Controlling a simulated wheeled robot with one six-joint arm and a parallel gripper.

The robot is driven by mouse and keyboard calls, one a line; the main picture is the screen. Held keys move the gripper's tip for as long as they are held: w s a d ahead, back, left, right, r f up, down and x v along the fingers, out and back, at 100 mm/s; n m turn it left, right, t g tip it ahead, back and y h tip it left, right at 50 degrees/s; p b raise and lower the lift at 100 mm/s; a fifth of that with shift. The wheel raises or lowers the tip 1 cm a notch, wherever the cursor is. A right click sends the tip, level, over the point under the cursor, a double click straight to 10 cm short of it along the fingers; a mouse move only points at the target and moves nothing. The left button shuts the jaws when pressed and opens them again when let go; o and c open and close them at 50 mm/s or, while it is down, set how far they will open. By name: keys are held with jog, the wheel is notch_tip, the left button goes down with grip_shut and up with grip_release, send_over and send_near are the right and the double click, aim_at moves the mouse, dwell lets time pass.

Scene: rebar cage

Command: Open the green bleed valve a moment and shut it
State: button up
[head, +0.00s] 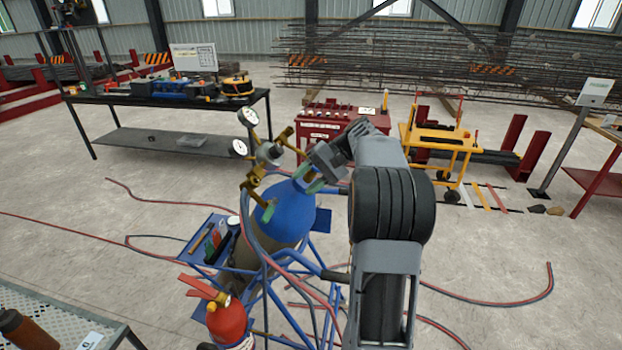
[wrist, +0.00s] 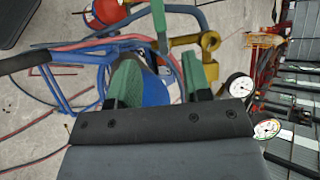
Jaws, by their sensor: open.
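My gripper (head: 306,179) is open beside the top of a blue gas cylinder (head: 283,215), with nothing seen between its fingers. In the wrist view the two green fingers of my gripper (wrist: 163,80) stand apart, with the blue cylinder (wrist: 155,92) behind them. A brass valve fitting (head: 258,186) sits left of the gripper in the head view; in the wrist view brass parts (wrist: 200,42) lie beyond the fingertips. Above it are two round gauges (head: 248,117) (head: 239,148).
A blue frame cart (head: 262,285) holds the cylinder, with red and blue hoses around it. A red fire extinguisher (head: 228,322) stands at its front. Behind are a black workbench (head: 110,98), a red cabinet (head: 322,128) and a yellow cart (head: 440,138). Hoses cross the open floor.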

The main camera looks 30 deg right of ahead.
jog(key=shift+s+d+r, duration=0.1)
jog(key=shift+d+r, duration=0.3)
jog(key=shift+d, duration=0.2)
notch_tip(320, 180, down, 8)
jog(key=s+f+m+h, duration=0.1)
jog(key=s+m+h, duration=0.15)
jog(key=h, duration=0.25)
jog(key=s+a+n+t+h, duration=0.2)
jog(key=s+a+n+h, duration=0.4)
jog(key=s+a, duration=0.8)
jog(key=a+n, duration=0.1)
jog(key=n, duration=0.1)
jog(key=shift+s+r+n+t, duration=0.25)
jog(key=shift+s+n+t, duration=0.05)
jog(key=shift+n+t, duration=0.1)
dwell(1.7)
